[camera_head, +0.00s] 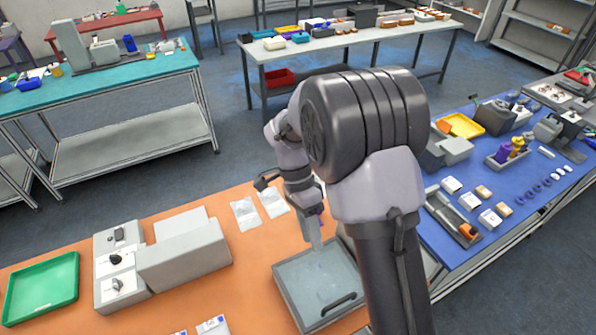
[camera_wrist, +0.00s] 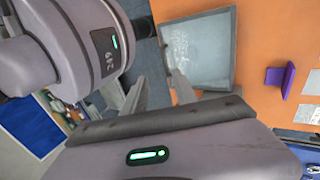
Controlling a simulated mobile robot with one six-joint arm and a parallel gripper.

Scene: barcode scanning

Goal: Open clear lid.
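A grey box with a clear lid (camera_head: 300,282) stands on the orange table. The lid looks closed, with a dark bar handle (camera_head: 325,311) near its front right. My gripper (camera_head: 313,238) points down at the far edge of the lid; whether it touches is unclear, and my arm covers part of the box's right side. In the wrist view, the two fingers of my gripper (camera_wrist: 158,92) are spread with nothing visible between them. The grey-framed panel of the box (camera_wrist: 212,52) shows beyond the right finger; the handle cannot be made out there.
On the orange table (camera_head: 250,260) are clear bags (camera_head: 245,213), a grey machine (camera_head: 185,252) and a green tray (camera_head: 42,288). A purple bracket (camera_wrist: 282,80) stands near the box. The blue table (camera_head: 470,215) to the right holds several small items.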

